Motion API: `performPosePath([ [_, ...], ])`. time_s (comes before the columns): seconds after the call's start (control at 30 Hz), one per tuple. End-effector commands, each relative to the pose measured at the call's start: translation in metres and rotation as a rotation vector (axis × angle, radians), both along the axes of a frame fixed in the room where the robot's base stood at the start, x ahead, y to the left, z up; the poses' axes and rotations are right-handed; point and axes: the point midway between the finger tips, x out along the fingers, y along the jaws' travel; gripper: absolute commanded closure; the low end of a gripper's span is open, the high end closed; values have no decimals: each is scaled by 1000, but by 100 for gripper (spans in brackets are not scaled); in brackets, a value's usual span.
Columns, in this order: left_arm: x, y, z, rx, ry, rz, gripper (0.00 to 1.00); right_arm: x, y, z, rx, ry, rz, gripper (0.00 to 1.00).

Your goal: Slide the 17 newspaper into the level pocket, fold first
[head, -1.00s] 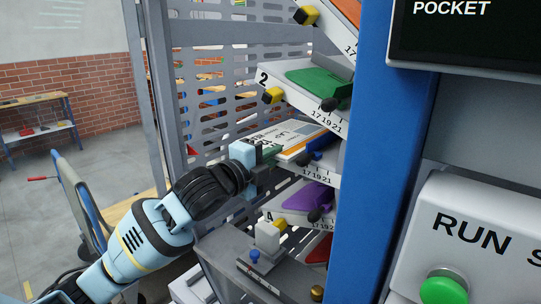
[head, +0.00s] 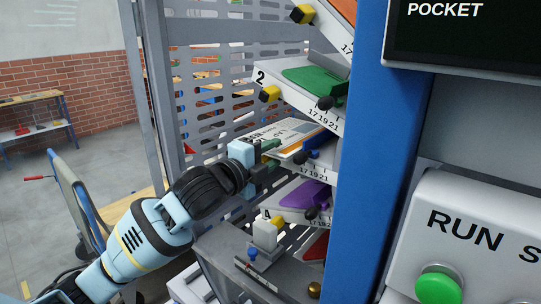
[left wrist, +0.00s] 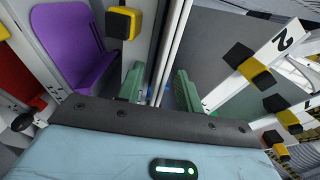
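The newspaper (head: 286,134), white with an orange-and-blue part, lies roughly flat in the pocket (head: 318,172) between the green and purple pockets. Its near left end sticks out of the pocket. My left gripper (head: 270,152) is at that protruding end, with its green fingers on either side. In the left wrist view, the fingers of my left gripper (left wrist: 160,85) stand apart, and the paper's thin white edges (left wrist: 168,50) run between them with a gap showing. The fold and the paper's far end are hidden. My right gripper is out of view.
A pocket with a green pad (head: 312,82) is above and one with a purple pad (head: 306,195) below; each has a scale lip. Yellow and black knobs jut out. A perforated panel (head: 215,125) stands behind. A blue post (head: 362,150) is close on the right.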

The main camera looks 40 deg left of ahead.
Motion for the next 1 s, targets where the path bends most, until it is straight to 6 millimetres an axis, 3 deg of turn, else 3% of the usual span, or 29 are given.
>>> performPosePath([
  [0.33, -2, 0, 0, 0, 1, 1, 64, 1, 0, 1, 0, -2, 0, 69],
  [1.0, -30, 3, 1, 1, -1, 1, 64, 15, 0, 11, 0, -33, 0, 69],
])
